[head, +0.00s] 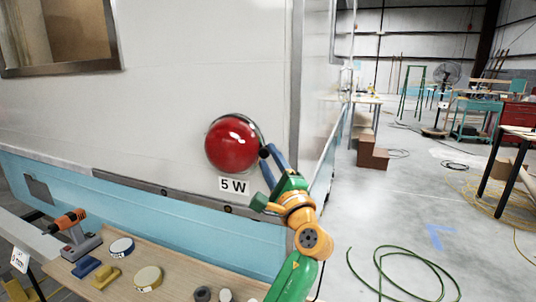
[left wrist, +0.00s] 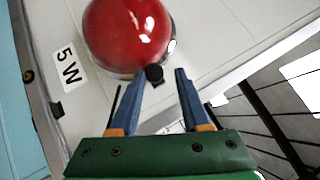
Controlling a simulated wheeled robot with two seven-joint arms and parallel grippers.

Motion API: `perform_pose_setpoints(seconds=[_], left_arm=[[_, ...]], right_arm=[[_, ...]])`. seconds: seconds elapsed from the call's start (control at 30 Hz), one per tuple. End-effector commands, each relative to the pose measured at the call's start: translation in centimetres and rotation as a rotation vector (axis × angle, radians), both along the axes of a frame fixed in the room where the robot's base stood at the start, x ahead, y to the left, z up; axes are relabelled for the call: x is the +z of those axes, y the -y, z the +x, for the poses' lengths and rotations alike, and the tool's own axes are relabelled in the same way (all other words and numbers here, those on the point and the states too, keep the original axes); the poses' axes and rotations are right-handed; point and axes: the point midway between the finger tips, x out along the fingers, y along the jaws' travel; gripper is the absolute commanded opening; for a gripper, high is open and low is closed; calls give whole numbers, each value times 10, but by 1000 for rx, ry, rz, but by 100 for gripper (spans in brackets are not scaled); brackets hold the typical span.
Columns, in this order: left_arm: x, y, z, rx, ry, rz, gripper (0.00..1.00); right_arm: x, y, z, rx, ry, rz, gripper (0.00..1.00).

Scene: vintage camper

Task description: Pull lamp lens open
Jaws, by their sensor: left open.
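The lamp lens (head: 229,146) is a round, glossy red dome on the pale camper wall, above a "5 W" label (head: 234,185). It lies flat to the wall as far as I can see. In the left wrist view, the lens (left wrist: 125,32) fills the top, with a small black knob (left wrist: 154,73) at its near edge. My left gripper (head: 266,157) is at the lens's right edge, its blue fingers open. In the left wrist view, the knob appears between the open fingertips (left wrist: 158,77), nearer the left finger. I cannot tell whether they touch. My right gripper is out of view.
A green hose (head: 405,274) lies on the floor at right. Open floor extends beyond the camper's corner.

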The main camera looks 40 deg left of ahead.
Motion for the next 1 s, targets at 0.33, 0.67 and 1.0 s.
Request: perform_pose_setpoints(seconds=[0.33,0.67,1.0], left_arm=[[1,-5,2,1,1,0,25],[0,-4,2,1,-1,-2,0],[-1,-4,2,-1,-2,-3,0]], right_arm=[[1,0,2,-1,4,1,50],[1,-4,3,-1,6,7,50],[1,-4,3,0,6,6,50]])
